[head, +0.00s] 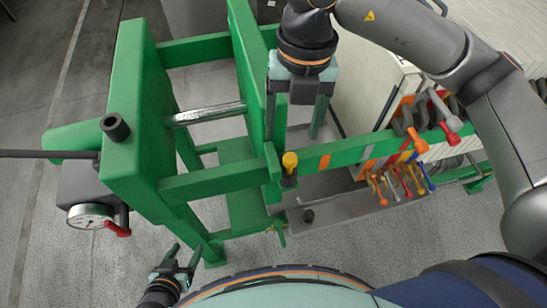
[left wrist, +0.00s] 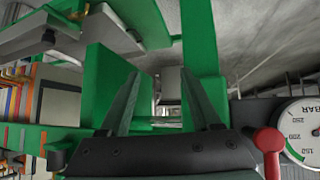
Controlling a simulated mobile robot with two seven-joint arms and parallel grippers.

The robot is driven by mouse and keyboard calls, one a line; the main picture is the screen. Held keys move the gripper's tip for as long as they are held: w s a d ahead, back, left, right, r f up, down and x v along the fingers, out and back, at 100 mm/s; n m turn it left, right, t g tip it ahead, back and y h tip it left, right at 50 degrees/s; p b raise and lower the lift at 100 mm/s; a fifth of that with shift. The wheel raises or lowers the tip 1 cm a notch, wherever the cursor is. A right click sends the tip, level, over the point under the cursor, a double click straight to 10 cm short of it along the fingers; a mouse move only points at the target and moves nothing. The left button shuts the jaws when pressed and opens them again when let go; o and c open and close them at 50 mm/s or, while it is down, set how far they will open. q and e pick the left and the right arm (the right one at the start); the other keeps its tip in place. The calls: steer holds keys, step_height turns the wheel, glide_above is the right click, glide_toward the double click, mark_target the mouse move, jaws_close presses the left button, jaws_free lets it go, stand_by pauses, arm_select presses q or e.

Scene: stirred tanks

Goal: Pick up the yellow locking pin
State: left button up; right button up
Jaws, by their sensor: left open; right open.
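My right gripper (head: 298,134) is open and empty, pointing down, just beyond the pin in the head view. My left gripper (head: 184,256) is open and empty at the lower left, well away from the pin. Its fingers also show in the left wrist view (left wrist: 161,95), with green frame members beyond. I cannot make out the pin there.
A pressure gauge (head: 90,216) with a red lever (head: 117,229) sits left of the frame; the gauge (left wrist: 305,130) is close beside my left gripper in the wrist view. Several coloured tools (head: 400,180) hang on the rail at right. A grey tray (head: 335,208) lies below.

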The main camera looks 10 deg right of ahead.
steer(key=d, duration=0.1)
glide_above(290, 157)
steer(key=s, duration=0.1)
steer(key=shift+m+t+h, duration=0.3)
steer(key=shift+h, duration=0.1)
steer(key=f, duration=0.5)
steer(key=shift+d+f, duration=0.2)
steer(key=shift+f, duration=0.1)
steer(key=shift+w+a+f+p, duration=0.1)
steer(key=shift+w+f+p, duration=0.1)
steer(key=shift+f, duration=0.85)
steer(key=shift+w+f+p, duration=0.1)
steer(key=shift+f+p, duration=0.15)
steer(key=shift+f, duration=0.75)
steer(key=shift+w+a+f+p, duration=0.1)
steer(key=shift+w+f+p, duration=0.1)
steer(key=shift+f, duration=0.85)
jaws_close()
